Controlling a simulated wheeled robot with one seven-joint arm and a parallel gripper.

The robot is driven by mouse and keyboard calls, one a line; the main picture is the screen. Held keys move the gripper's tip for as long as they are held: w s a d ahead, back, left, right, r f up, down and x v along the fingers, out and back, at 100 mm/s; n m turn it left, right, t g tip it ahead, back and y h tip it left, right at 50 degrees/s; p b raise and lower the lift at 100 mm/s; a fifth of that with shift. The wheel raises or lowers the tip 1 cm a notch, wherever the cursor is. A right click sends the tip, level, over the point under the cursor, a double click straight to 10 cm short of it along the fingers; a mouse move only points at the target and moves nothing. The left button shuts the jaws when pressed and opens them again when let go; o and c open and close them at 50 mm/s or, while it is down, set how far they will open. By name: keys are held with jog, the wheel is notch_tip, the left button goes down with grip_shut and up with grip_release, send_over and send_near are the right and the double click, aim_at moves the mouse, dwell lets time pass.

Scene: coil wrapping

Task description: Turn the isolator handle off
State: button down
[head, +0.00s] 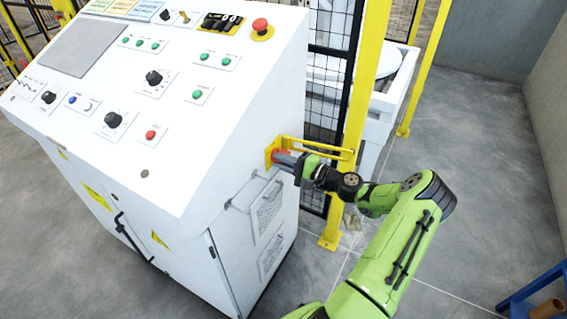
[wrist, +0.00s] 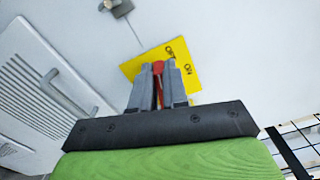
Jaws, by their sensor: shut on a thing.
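The isolator's red handle (wrist: 158,69) shows between my fingers in the wrist view, in front of a yellow plate (wrist: 135,68) with OFF and ON lettering. In the head view the red handle (head: 281,154) and the yellow plate (head: 270,153) are on the right side of the white control cabinet (head: 230,160). My gripper (head: 290,160) reaches it from the right and is shut on the handle. In the wrist view my gripper (wrist: 158,75) has a grey finger on each side of the handle. The fingers hide much of the handle, and its exact setting is hard to tell.
Yellow bars (head: 318,146) stick out beside the plate, close to my wrist. A yellow fence post (head: 360,100) with black mesh stands just behind. Vent grilles (head: 267,208) lie below the handle. Grey floor (head: 480,180) is open to the right.

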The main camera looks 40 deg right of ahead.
jog(key=shift+a+f+n+b, duration=0.15)
jog(key=shift+n+b, duration=0.3)
jog(key=shift+n, duration=0.35)
jog(key=shift+f+n+b, duration=0.15)
jog(key=shift+n+b, duration=0.25)
jog(key=shift+n, duration=0.4)
jog(key=c, duration=1.1)
grip_release()
jog(key=shift+w, duration=0.15)
jog(key=shift+c, duration=0.2)
jog(key=p+v, duration=0.2)
jog(key=v, duration=1.4)
jog(key=shift+a, duration=0.1)
